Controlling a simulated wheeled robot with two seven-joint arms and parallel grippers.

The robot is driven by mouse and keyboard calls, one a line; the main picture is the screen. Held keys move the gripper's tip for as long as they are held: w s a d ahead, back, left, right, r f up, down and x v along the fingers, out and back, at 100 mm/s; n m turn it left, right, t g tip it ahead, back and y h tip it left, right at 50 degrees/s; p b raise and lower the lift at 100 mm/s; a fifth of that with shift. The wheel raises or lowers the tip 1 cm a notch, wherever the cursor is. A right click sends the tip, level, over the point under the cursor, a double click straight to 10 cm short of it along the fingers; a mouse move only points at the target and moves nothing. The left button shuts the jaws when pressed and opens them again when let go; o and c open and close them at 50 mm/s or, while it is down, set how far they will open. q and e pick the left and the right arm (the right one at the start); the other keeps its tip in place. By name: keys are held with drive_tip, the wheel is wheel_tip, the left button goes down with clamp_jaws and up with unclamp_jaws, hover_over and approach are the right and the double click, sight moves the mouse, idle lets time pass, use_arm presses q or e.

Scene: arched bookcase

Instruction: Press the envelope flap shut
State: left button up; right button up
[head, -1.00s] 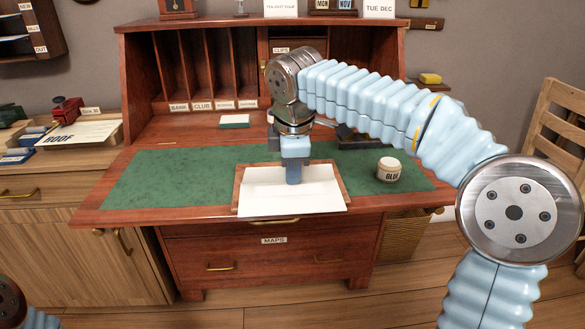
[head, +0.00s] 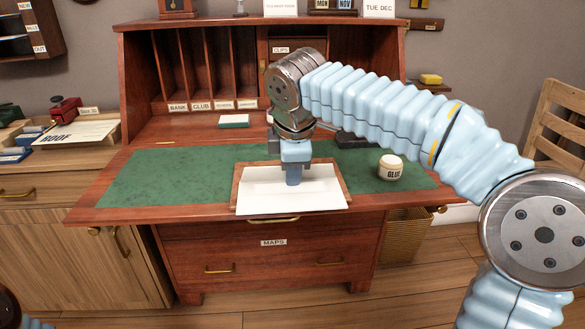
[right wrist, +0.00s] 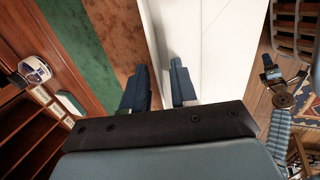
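The white envelope (head: 262,200) lies on a brown board (head: 234,190) at the front of the desk. I cannot make out the flap's edge. My right gripper (head: 293,180) points down over the envelope's middle, its tip at or just above the paper. In the right wrist view the two fingers (right wrist: 158,72) stand apart with nothing gripped. One is over the brown board and the other over the white envelope (right wrist: 215,50). Whether they touch it is unclear. My left gripper (right wrist: 269,66) seems to show small at the right of the wrist view, its fingers too small to read.
Upright slots (head: 205,70) rise at the back. The left mat is clear.

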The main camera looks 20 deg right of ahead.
drive_tip(key=shift+r, duration=0.1)
